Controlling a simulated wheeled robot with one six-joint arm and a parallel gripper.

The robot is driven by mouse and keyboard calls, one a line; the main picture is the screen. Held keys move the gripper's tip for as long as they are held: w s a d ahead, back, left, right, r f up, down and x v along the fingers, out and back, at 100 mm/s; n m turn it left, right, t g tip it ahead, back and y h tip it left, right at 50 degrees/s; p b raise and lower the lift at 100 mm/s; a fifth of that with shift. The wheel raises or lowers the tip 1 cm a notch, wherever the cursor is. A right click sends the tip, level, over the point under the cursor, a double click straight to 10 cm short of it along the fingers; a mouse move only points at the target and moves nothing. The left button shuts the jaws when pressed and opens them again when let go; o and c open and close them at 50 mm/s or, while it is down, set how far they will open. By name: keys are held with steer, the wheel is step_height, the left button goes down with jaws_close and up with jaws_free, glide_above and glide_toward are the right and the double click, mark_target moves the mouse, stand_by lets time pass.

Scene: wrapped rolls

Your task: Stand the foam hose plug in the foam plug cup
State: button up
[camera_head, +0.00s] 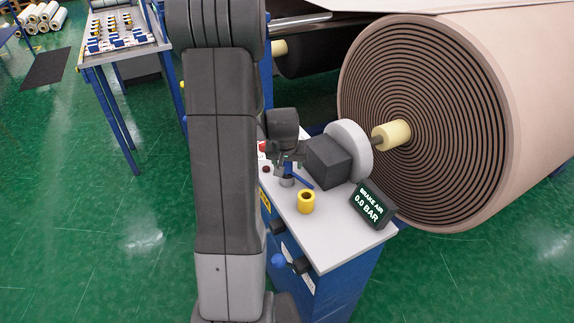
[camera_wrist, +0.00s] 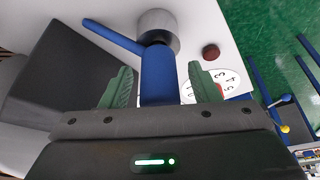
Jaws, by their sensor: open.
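A blue piece (camera_wrist: 158,75) with a thin side arm stretches between my fingers in the wrist view, its far end at a grey round cylinder (camera_wrist: 158,26). It looks like the hose plug, but I cannot be sure. My gripper (camera_wrist: 161,86) is open, with green fingers on both sides of it and gaps showing. In the head view my gripper (camera_head: 286,160) is low over the cabinet top, beside the blue arm (camera_head: 299,178) and grey cylinder (camera_head: 286,182). A yellow cup (camera_head: 306,203) with a dark opening, probably the plug cup, stands empty-looking nearer the front.
A black display (camera_head: 371,206) reading brake air 0.0 bar stands at the right of the white cabinet top (camera_head: 325,235). A dark block (camera_head: 328,161) and the big wrapped roll (camera_head: 420,125) are close behind. A dark red knob (camera_wrist: 210,52) and a dial (camera_wrist: 222,84) are near my gripper.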

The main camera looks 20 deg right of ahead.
steer(key=c, duration=1.2)
steer(key=shift+o, duration=0.2)
steer(key=shift+r, duration=0.1)
